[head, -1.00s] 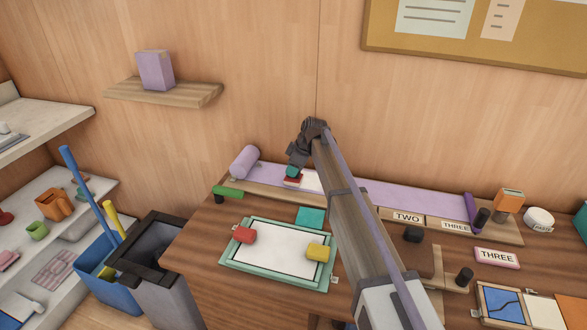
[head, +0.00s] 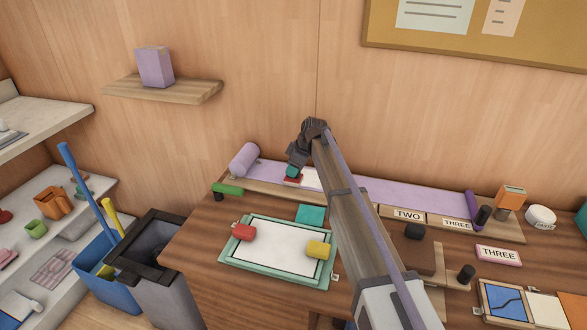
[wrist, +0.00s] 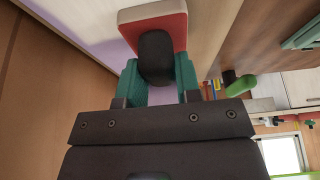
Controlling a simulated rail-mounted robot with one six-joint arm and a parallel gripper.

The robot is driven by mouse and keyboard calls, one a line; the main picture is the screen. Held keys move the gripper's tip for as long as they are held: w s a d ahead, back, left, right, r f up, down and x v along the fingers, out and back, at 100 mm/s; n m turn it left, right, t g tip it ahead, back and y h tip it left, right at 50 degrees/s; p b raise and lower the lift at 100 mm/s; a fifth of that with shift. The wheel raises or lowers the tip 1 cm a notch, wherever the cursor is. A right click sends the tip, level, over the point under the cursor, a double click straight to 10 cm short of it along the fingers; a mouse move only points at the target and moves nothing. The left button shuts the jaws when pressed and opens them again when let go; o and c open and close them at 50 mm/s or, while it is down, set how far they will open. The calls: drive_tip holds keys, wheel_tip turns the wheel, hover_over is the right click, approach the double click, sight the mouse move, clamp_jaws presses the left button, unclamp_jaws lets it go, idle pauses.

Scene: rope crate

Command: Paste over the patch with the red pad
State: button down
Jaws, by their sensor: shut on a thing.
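The red pad (head: 291,181) is at the left part of a long lilac strip along the back of the bench. My gripper (head: 293,171) is shut on its black handle (wrist: 156,57), with a teal finger on each side. In the wrist view the pad (wrist: 178,24) has a red body and a pale edge. A white patch (head: 312,180) lies on the lilac strip (head: 370,196), just right of the pad in the head view. My arm hides part of the strip. I cannot tell whether the pad touches the surface.
A lilac roll (head: 244,160) and a green bar (head: 227,188) are left of the pad. A green-framed white board (head: 325,282) with red and yellow blocks lies in front. A white pot (head: 540,217) stands at the right. A grey bin (head: 160,280) stands left of the bench.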

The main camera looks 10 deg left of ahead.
sight(300, 176)
drive_tip(key=shift+d, duration=0.1)
drive_tip(key=shift+s+d+r, duration=0.1)
drive_tip(key=shift+s+d, duration=0.05)
drive_tip(key=shift+d, duration=0.75)
drive_tip(key=shift+s+d+r, duration=0.1)
drive_tip(key=shift+s+d, duration=0.05)
drive_tip(key=shift+d, duration=0.75)
drive_tip(key=shift+f, duration=0.1)
drive_tip(key=shift+d, duration=0.1)
drive_tip(key=shift+s+d+f, duration=0.1)
drive_tip(key=shift+s+d, duration=0.1)
drive_tip(key=shift+d, duration=0.7)
drive_tip(key=shift+s+d, duration=0.15)
drive_tip(key=shift+d, duration=0.75)
drive_tip(key=shift+a, duration=0.15)
drive_tip(key=shift+w+a, duration=0.2)
drive_tip(key=shift+a, duration=0.65)
drive_tip(key=shift+w+a, duration=0.15)
drive_tip(key=shift+a, duration=0.75)
